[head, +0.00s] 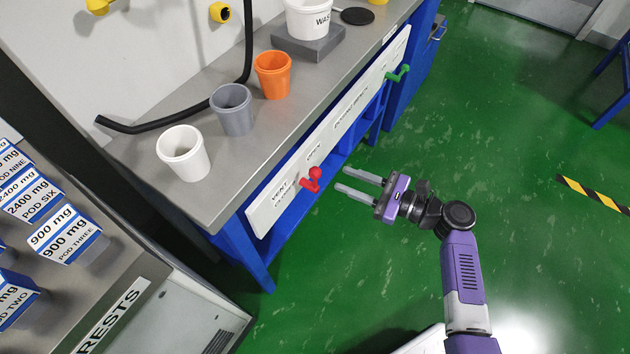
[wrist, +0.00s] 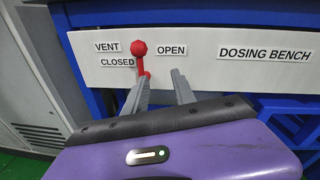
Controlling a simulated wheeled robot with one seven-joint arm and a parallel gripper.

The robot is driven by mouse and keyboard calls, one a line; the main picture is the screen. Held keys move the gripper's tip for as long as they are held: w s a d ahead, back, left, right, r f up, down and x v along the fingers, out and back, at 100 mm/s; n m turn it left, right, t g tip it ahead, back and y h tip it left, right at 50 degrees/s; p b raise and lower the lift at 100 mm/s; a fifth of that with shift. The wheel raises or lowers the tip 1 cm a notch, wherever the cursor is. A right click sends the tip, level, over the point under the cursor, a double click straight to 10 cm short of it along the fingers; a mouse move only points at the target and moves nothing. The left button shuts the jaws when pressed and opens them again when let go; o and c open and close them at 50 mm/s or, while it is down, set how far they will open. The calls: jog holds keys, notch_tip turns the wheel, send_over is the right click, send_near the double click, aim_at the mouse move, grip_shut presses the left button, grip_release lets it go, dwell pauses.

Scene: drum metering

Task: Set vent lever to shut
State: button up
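The red vent lever (head: 314,174) is on the white front panel of the bench. In the wrist view the lever (wrist: 138,48) has its round knob up, leaning slightly left, between the CLOSED label (wrist: 117,63) on the left and the OPEN label (wrist: 171,50) on the right. My gripper (head: 342,180) is open and empty, its fingers pointing at the panel just right of the lever. In the wrist view my gripper (wrist: 160,75) has its left fingertip overlapping the lever's lower end; I cannot tell whether they touch.
The white panel (head: 345,125) also carries a green handle (head: 398,74) farther along. A white cup (head: 183,154), a grey cup (head: 232,108) and an orange cup (head: 273,75) stand on the bench top above. The green floor (head: 500,130) is mostly clear right of the bench.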

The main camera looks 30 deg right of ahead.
aim_at(315, 178)
jog(key=w+a, duration=0.1)
jog(key=a, duration=0.1)
jog(key=w+a+y, duration=0.1)
jog(key=a, duration=0.2)
jog(key=w+a+r+m+y+b, duration=0.1)
jog(key=w+a, duration=0.1)
jog(key=shift+a, duration=0.15)
jog(key=shift+r, duration=0.1)
grip_shut()
